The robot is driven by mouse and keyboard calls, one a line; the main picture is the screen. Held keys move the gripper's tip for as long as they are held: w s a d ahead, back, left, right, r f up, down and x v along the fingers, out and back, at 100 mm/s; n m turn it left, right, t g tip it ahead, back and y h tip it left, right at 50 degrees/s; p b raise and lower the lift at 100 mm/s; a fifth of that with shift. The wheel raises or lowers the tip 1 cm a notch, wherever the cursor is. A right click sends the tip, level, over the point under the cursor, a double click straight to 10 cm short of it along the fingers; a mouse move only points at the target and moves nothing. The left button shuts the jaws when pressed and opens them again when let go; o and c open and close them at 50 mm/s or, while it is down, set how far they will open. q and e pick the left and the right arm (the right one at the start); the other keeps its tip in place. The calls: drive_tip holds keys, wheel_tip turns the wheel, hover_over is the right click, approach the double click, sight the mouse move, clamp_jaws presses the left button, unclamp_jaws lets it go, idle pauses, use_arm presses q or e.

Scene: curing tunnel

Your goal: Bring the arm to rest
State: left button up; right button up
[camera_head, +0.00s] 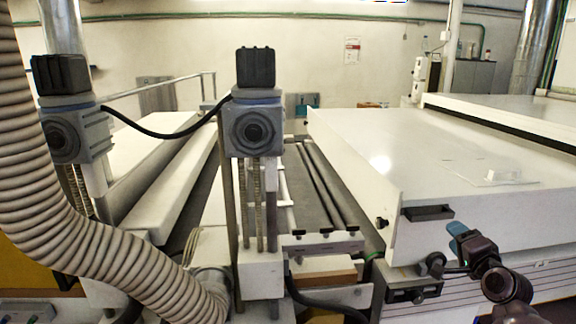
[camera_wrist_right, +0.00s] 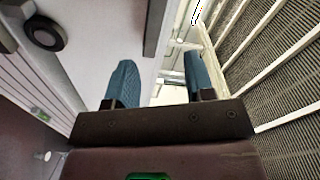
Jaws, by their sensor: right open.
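My right arm comes in at the lower right of the head view. Its gripper (camera_head: 459,234) is in front of the white cabinet (camera_head: 420,232), near the black latch on that cabinet's front. In the right wrist view the two blue fingers of the gripper (camera_wrist_right: 161,72) stand apart with nothing between them. Whether the gripper touches the cabinet cannot be told. My left gripper is not in view.
A ribbed hose (camera_head: 95,255) curves down at the left. A machine column (camera_head: 254,128) with a black top stands in the middle, beside a roller conveyor (camera_head: 325,190). A clear plastic piece (camera_head: 497,176) lies on the white cabinet top, which is otherwise mostly bare.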

drive_tip(key=s+a+f+n+g, duration=0.2)
drive_tip(key=s+a+f+n, duration=0.75)
drive_tip(key=f+n, duration=0.2)
drive_tip(key=s+a+f+n+g, duration=0.1)
drive_tip(key=s+a+f+g, duration=0.1)
drive_tip(key=s+f, duration=0.6)
drive_tip(key=s+a+f+n+g, duration=0.1)
drive_tip(key=s+f, duration=0.7)
drive_tip(key=s, duration=0.8)
drive_tip(key=shift+a+f+n+g+h, duration=0.4)
drive_tip(key=shift+a+g, duration=0.4)
drive_tip(key=shift+a, duration=0.35)
drive_tip(key=shift+c, duration=0.6)
drive_tip(key=shift+s+d, duration=0.1)
drive_tip(key=shift+s, duration=0.05)
